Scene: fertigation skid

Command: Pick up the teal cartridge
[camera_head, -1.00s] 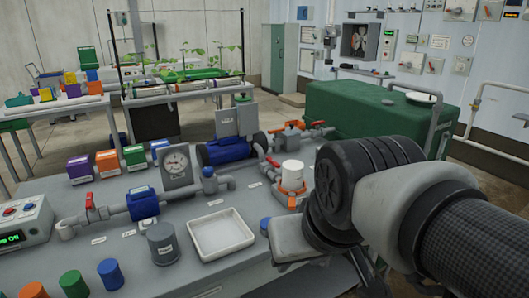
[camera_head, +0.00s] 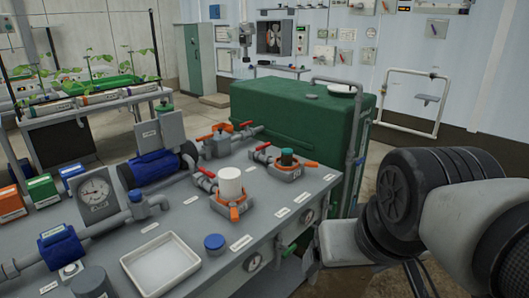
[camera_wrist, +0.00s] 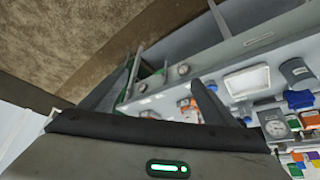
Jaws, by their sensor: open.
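A dark teal-green cartridge (camera_head: 288,157) stands upright in a grey holder with orange handles (camera_head: 283,171), near the bench's far right corner in the head view. I cannot make it out surely in the wrist view. My gripper (camera_wrist: 163,78) is open, with two dark fingers spread apart and nothing between them in the wrist view. In the head view my arm is at the right, beyond the bench's right end and apart from the cartridge; the fingers are not clear there.
A white cartridge (camera_head: 230,183) stands in an orange-handled holder, nearer the front. A white tray (camera_head: 128,264), a blue cap (camera_head: 214,243) and pipework share the bench. A large green tank (camera_head: 298,115) stands behind it. Floor shows open right of the tank.

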